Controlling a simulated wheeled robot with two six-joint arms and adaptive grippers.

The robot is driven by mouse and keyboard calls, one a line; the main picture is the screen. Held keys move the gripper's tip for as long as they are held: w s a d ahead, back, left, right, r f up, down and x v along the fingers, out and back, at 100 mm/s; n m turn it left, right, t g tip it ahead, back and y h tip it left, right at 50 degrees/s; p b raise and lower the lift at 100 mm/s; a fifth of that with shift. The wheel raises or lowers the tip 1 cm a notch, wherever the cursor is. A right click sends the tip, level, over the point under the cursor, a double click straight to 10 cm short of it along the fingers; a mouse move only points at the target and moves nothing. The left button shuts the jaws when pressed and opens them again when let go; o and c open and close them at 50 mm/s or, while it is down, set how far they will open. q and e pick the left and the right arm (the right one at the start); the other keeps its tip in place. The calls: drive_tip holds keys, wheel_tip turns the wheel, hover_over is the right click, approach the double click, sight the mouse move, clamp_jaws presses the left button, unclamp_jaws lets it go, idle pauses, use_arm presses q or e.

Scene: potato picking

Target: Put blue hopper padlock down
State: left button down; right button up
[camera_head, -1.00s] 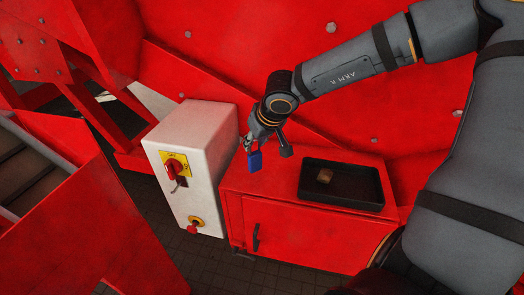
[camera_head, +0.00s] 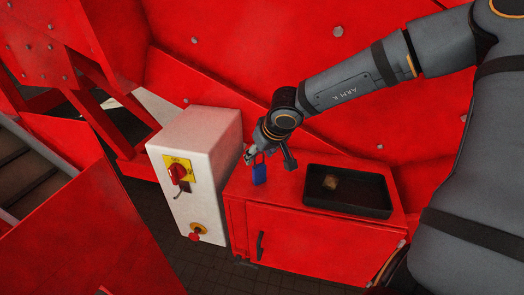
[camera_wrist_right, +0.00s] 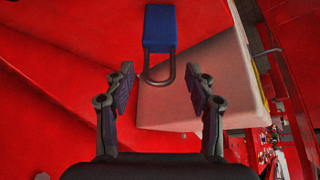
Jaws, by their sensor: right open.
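The blue padlock (camera_head: 259,174) is at the left end of the red cabinet top (camera_head: 290,180), beside the white switch box. In the right wrist view the padlock (camera_wrist_right: 160,27) lies beyond the fingertips, its grey shackle pointing back toward the gap between them. My right gripper (camera_head: 250,155) is just above and behind the padlock in the head view. In the wrist view its fingers (camera_wrist_right: 160,80) are spread apart, with no finger closed on the shackle. My left gripper is not in view.
A black tray (camera_head: 350,207) with a small brown lump (camera_head: 331,182) stands on the cabinet to the right. The white switch box (camera_head: 205,150) with red knobs stands close at the left. A large red machine wall (camera_head: 260,60) rises behind.

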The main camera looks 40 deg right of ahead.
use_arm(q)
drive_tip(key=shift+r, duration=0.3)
use_arm(e)
drive_tip(key=v, duration=1.2)
drive_tip(key=shift+d+r, duration=0.1)
